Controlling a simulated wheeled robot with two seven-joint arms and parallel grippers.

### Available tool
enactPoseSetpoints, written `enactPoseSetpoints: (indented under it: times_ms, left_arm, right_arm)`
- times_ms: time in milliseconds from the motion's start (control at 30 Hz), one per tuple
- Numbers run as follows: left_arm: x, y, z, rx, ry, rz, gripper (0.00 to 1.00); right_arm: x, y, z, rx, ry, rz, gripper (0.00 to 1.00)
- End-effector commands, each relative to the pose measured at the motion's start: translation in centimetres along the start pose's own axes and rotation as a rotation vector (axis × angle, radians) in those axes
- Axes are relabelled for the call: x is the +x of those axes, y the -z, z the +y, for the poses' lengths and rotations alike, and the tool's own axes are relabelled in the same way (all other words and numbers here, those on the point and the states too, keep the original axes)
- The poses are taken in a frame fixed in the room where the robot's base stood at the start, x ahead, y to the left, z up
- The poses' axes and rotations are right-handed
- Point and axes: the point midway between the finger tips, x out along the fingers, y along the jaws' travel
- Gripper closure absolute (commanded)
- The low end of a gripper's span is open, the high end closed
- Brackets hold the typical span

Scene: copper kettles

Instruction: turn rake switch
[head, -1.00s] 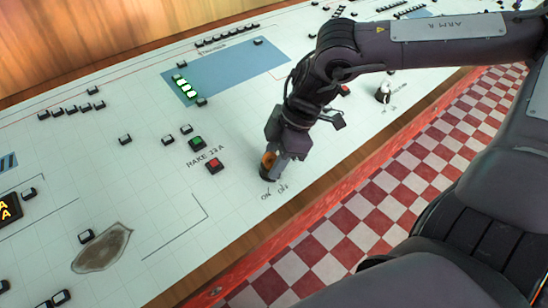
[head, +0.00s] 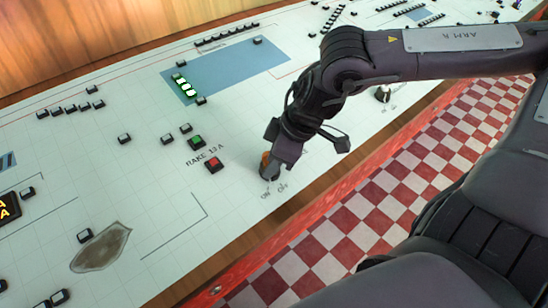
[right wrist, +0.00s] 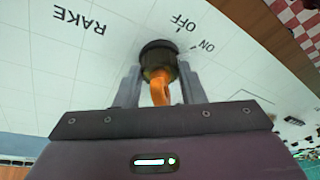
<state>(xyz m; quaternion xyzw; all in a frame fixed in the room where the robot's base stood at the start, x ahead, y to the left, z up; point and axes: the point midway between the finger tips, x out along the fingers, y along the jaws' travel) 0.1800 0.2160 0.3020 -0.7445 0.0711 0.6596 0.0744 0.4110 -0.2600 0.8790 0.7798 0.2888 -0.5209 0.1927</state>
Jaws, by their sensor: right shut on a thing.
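The rake switch (head: 265,160) is a rotary knob with an orange handle on a round black base, near the panel's front edge. The "ON" and "OFF" marks (head: 274,191) are printed in front of it. My right gripper (head: 270,167) points down at the switch and is shut on its orange handle. In the right wrist view the orange handle (right wrist: 160,90) stands between the two grey fingers of the gripper (right wrist: 159,86), with the black base beyond. The fingers hide part of the handle, so I cannot tell its exact setting. My left gripper is not in view.
A green button (head: 195,141) and a red button (head: 212,165) sit left of the switch by the "RAKE 13 A" label. Another knob (head: 382,94) stands farther right. A wooden edge and checkered floor (head: 350,220) border the panel's front.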

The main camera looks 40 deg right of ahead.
Motion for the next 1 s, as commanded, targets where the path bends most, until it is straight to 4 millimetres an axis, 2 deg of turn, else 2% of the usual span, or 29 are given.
enactPoseSetpoints:
  times_ms: [567, 1000]
  left_arm:
    - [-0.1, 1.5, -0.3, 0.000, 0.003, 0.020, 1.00]
    - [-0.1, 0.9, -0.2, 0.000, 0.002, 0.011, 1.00]
  right_arm:
    - [0.0, 0.0, -0.1, 0.124, -0.052, 0.000, 0.87]
    - [0.0, 0.0, -0.1, 0.131, -0.055, 0.000, 0.87]
